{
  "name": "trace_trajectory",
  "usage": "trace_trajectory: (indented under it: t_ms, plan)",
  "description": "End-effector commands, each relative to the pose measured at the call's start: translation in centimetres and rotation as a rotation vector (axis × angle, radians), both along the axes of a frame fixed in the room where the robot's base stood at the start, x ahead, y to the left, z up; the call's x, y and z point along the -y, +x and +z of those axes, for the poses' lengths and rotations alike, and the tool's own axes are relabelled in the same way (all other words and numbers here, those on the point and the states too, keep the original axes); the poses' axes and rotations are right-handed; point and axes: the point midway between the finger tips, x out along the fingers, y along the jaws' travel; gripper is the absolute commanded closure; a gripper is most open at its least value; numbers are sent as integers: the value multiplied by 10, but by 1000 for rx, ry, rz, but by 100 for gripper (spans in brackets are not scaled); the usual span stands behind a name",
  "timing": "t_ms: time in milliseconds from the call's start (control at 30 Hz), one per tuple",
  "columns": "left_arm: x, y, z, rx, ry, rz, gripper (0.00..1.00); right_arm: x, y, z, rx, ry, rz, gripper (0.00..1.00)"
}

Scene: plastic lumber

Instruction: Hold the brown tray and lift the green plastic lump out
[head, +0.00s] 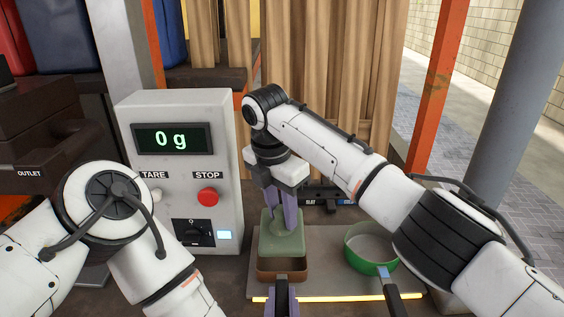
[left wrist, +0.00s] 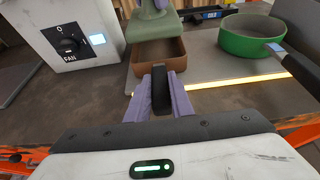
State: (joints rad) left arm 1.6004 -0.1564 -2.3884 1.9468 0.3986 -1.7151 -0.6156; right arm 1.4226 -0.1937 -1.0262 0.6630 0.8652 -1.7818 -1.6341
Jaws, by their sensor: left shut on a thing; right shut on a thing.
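The brown tray (head: 281,273) sits on a grey plate in front of the weighing machine. My left gripper (head: 282,300) is at its near side, its purple fingers (left wrist: 160,98) shut on the tray's black handle. The green plastic lump (head: 282,240) is over the tray, upright, with a broad lower part. My right gripper (head: 283,212) comes down from above and is shut on the lump's upper part. In the left wrist view the lump (left wrist: 153,29) shows over the tray's far part, and the tray's near inside looks empty. Whether the lump's underside still touches the tray is hard to tell.
A green pan (head: 370,250) with a black handle stands right of the tray. The white machine (head: 185,160) at left reads 0 g, with a red stop button and a fan knob. A lit yellow strip (head: 340,297) runs along the plate's front edge. Brown curtains hang behind.

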Motion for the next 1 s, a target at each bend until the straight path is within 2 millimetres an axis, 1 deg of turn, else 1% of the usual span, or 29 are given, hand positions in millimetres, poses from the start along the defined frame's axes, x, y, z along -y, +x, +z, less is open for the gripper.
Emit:
trace_trajectory:
  t_ms: [433,800,833,933,1000]
  plan:
    - [0,0,-1,-2,1,1,100,-1,0,19,2,1,1,97]
    - [0,0,-1,-2,1,1,100,0,0,21,1,0,0,97]
    - [0,0,-1,-2,1,1,75,0,0,21,1,0,0,97]
    - [0,0,-1,-2,1,0,58,0,0,21,1,0,0,97]
    - [0,0,-1,-2,1,0,58,0,0,21,1,0,0,97]
